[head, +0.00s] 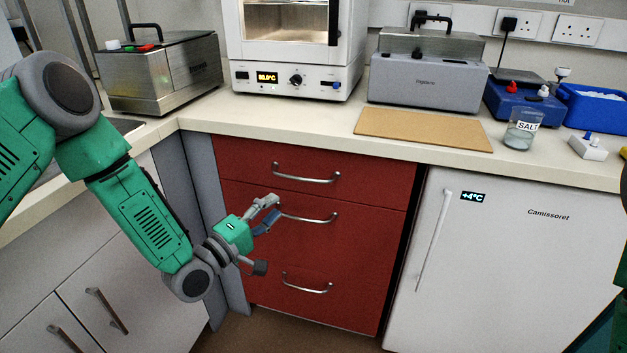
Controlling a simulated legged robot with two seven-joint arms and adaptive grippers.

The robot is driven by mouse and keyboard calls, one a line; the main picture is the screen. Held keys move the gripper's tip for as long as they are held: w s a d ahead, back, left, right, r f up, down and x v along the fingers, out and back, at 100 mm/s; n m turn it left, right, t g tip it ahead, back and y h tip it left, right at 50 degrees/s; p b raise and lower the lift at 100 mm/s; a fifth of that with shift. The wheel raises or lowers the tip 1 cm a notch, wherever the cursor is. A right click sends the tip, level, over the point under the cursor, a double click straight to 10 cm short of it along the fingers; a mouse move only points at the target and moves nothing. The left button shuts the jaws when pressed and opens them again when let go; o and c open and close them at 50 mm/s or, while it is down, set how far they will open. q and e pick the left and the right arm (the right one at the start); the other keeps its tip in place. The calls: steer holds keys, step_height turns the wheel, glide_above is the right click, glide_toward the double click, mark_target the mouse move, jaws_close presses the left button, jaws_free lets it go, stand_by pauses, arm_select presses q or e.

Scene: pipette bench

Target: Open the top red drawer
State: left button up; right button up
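The top red drawer (370,185) is the uppermost of three red drawers under the bench and looks closed, flush with the drawers below. Its curved silver handle (306,179) is unobstructed. My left gripper (264,236) is in front of the middle drawer's left part, below and left of the top handle. Its grey fingers are spread apart with nothing between them, so it is open. Its upper fingers overlap the left end of the middle drawer's handle (312,218) in the picture; I cannot tell whether they touch. My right gripper is out of view.
A white fridge (500,260) stands right of the drawers. The bench top (300,127) overhangs them and carries an oven (294,70), metal baths, a brown board (424,129) and a salt beaker (520,132). Grey cabinets (100,285) border the left side.

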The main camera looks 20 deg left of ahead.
mark_target(306, 180)
arm_select(q)
steer(key=x, duration=0.3)
steer(key=b+x, duration=0.1)
steer(key=x, duration=0.3)
steer(key=b+x, duration=0.1)
steer(key=x, duration=0.3)
steer(key=shift+w+a+f, duration=0.15)
steer(key=shift+w+a, duration=0.1)
steer(key=shift+w, duration=0.1)
steer(key=shift+w+d, duration=0.25)
steer(key=shift+d, duration=0.15)
steer(key=shift+a, duration=0.15)
jaws_close()
